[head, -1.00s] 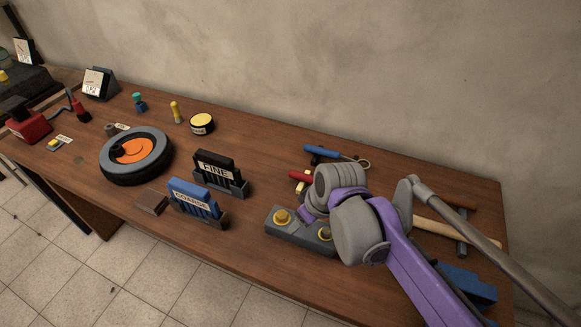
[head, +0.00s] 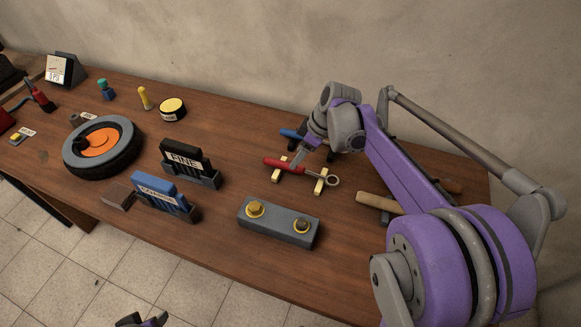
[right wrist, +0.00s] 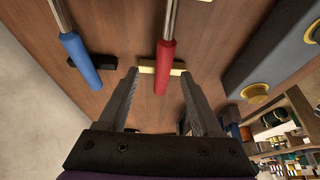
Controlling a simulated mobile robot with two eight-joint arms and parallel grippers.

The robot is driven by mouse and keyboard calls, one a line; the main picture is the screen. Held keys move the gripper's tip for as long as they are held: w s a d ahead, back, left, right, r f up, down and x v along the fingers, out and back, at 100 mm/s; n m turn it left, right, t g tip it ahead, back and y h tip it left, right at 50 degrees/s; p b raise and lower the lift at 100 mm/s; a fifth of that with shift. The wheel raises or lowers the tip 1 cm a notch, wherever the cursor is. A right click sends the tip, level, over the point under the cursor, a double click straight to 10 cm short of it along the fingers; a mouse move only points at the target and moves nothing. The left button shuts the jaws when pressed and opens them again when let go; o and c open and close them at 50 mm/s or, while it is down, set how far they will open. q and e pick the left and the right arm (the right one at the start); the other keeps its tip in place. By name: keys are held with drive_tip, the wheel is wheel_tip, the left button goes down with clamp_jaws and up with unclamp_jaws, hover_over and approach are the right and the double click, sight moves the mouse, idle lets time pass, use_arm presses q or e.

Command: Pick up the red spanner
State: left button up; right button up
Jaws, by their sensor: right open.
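The red spanner (head: 283,165) lies on two yellow rests (head: 320,181) on the wooden bench, its metal ring end toward the right. It also shows in the right wrist view (right wrist: 166,66). My right gripper (right wrist: 160,76) is open and empty, its two fingers pointing at the red handle, one to each side of it in the wrist view.
A blue-handled tool (right wrist: 82,58) lies beside the red spanner, partly hidden behind my right arm in the head view. A grey block (head: 278,222) with two yellow-ringed knobs stands in front. A hammer (head: 380,202) lies to the right. Holders marked FINE (head: 190,163) and a blue one (head: 165,195) stand left.

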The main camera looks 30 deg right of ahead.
sight(300, 170)
drive_tip(key=x, duration=0.4)
drive_tip(key=shift+s+a+f, duration=0.2)
drive_tip(key=shift+a+f, duration=0.05)
drive_tip(key=shift+f, duration=0.05)
drive_tip(key=shift+c, duration=0.2)
clamp_jaws()
drive_tip(key=shift+r, duration=0.1)
idle(0.8)
